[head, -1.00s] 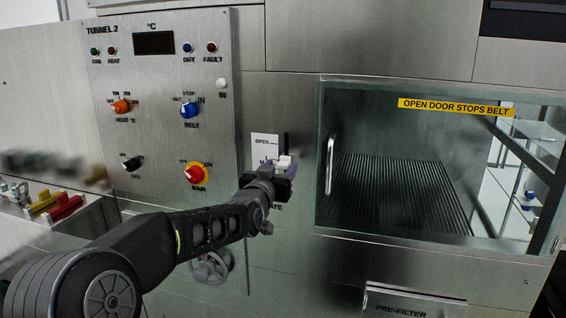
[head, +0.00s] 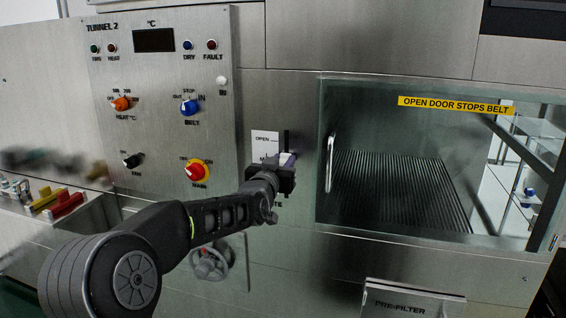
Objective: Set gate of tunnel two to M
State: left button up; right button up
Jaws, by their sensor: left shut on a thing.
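The tunnel two gate has a white label plate (head: 264,142) right of the control panel. It reads OPEN at the top with an M lower down; its lower part is hidden by my gripper. A dark vertical slot (head: 286,139) runs beside the label. My left gripper (head: 287,161) is at this slot, about level with the M, and is shut on the gate knob. The knob itself is hidden behind the fingers, so its exact place against the M mark cannot be told. My right gripper is not in view.
The TUNNEL 2 panel (head: 160,75) with several knobs and lamps is at the left. A glass door with a vertical handle (head: 330,163) stands close to the right of my gripper. A round handwheel (head: 209,262) is below my forearm.

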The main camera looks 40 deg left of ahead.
pick_arm(q)
grip_shut()
dwell(0.7)
jog(key=f+b, duration=0.1)
jog(key=b, duration=0.2)
jog(key=shift+f, duration=0.35)
jog(key=shift+r, duration=0.15)
jog(key=o, duration=0.8)
grip_release()
jog(key=shift+o, duration=0.2)
jog(key=shift+s, duration=0.1)
